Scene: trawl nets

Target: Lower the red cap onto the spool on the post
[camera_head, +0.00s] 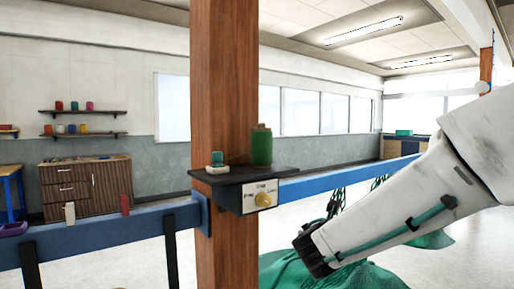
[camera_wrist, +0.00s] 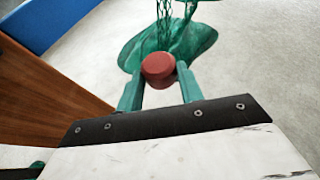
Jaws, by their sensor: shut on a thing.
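The red cap (camera_wrist: 158,68) is a short round piece held between the two green fingers of my gripper (camera_wrist: 159,80) in the wrist view. The fingers are shut on its sides, and its round face shows. In the head view a green spool (camera_head: 261,148) stands upright on a small dark shelf (camera_head: 238,181) fixed to the wooden post (camera_head: 223,90). The spool does not show in the wrist view. My arm comes in from the right in the head view, its end lower than the shelf and to its right. The fingers and cap cannot be made out there.
A small teal and white item (camera_head: 217,160) stands left of the spool. A box with a yellow knob (camera_head: 264,199) hangs under the shelf. A blue rail (camera_head: 95,232) meets the post. Green netting (camera_wrist: 168,45) lies beyond the cap. A cabinet (camera_head: 88,187) stands far left.

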